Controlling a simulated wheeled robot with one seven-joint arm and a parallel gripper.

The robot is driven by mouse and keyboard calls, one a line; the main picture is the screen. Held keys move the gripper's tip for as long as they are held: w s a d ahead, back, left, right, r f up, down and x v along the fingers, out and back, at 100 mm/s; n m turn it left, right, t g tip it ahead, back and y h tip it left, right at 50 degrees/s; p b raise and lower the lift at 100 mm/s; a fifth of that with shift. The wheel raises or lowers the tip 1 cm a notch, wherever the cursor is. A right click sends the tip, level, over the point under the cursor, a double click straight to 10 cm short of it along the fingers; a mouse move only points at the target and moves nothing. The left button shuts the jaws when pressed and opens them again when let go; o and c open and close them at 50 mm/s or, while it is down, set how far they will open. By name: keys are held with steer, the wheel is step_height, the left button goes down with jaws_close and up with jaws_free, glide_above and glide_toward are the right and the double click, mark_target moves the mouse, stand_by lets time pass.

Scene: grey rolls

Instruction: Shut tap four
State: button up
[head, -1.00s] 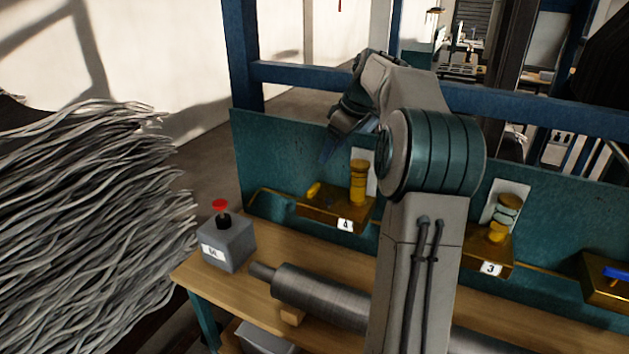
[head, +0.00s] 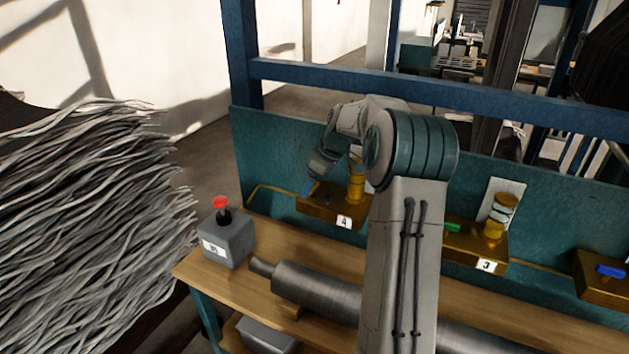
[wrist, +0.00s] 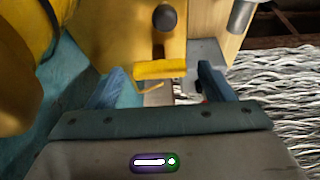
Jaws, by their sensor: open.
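Tap four is a brass block (head: 322,208) with a white label "4", mounted on the teal panel behind the bench. A ringed brass column (head: 355,188) stands on its right side. My gripper (head: 308,186) is over the left part of the block, pointing down, and covers the tap's lever in the head view. In the wrist view, the yellow lever (wrist: 158,69) lies crosswise between the two blue fingertips of my open gripper (wrist: 162,82). I cannot tell whether a finger touches it.
Tap three (head: 480,246) and a blue-handled tap (head: 611,271) are to the right. A grey box with a red button (head: 226,243) stands at the bench's left end. A grey roll (head: 315,291) lies along the bench (head: 205,272). Grey strands (head: 80,210) fill the left.

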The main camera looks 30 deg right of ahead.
steer(key=c, duration=1)
steer(key=shift+a+m+b, duration=0.1)
steer(key=shift+m+b, duration=0.2)
steer(key=shift+b, duration=0.05)
steer(key=m+b, duration=0.1)
steer(key=m+h+b, duration=0.1)
steer(key=m, duration=0.1)
steer(key=shift+a+f+m+t+b, duration=0.1)
steer(key=shift+a+m+t+b, duration=0.05)
steer(key=shift+m+t+b, duration=0.2)
steer(key=m+h+b, duration=0.1)
steer(key=m, duration=0.2)
steer(key=shift+a+m+h, duration=0.1)
steer(key=shift+m+h, duration=0.15)
steer(key=shift+h, duration=0.15)
steer(key=m+h, duration=0.1)
steer(key=m, duration=0.3)
steer(key=shift+a+h, duration=0.1)
steer(key=shift+h, duration=0.3)
steer(key=shift+m+g+h, duration=0.55)
steer(key=shift+m+h, duration=0.15)
steer(key=shift+m, duration=1.7)
